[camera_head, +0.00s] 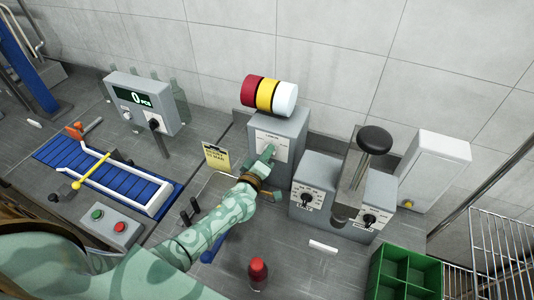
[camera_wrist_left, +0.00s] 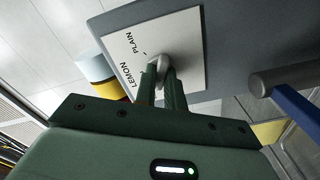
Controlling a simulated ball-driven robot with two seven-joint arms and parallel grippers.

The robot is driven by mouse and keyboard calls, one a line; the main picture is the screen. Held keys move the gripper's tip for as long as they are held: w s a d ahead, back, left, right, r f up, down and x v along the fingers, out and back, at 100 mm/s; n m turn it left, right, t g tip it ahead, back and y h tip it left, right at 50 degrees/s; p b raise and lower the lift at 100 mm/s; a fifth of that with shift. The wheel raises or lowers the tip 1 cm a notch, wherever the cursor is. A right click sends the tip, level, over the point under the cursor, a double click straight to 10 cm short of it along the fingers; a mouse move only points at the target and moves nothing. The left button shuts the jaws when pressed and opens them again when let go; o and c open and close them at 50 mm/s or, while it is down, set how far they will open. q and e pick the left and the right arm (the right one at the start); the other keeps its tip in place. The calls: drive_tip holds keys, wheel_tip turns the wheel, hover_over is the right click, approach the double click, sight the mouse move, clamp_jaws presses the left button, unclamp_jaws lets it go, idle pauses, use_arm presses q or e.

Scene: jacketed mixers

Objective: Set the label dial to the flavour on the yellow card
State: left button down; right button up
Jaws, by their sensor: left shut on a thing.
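The label dial is a grey box (camera_head: 287,128) with a white face plate. In the left wrist view the plate (camera_wrist_left: 135,30) reads LEMON and PLAIN, and a small knob (camera_wrist_left: 162,62) sits on it. My left gripper (camera_head: 267,153) is shut on this knob, and its two dark fingers (camera_wrist_left: 163,85) show on either side of it. They hide part of the plate, so I cannot tell which word the knob points at. The yellow card (camera_head: 216,156) stands left of the dial box; its print is too small to read surely. My right gripper is not in view.
A red, yellow and white drum (camera_head: 266,95) sits on top of the dial box. Right of it stands a grey unit (camera_head: 322,180) with two black knobs and a lever press. A red-capped bottle (camera_head: 258,272) and a green crate (camera_head: 405,262) are in front. A blue conveyor (camera_head: 78,166) lies left.

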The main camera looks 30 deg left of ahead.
use_arm(q)
drive_tip(key=c, duration=1.5)
unclamp_jaws()
drive_tip(key=s, duration=1.6)
drive_tip(key=shift+s+d+p, duration=0.15)
drive_tip(key=shift+d+p, duration=0.2)
drive_tip(key=shift+d, duration=0.05)
drive_tip(key=shift+f, duration=0.1)
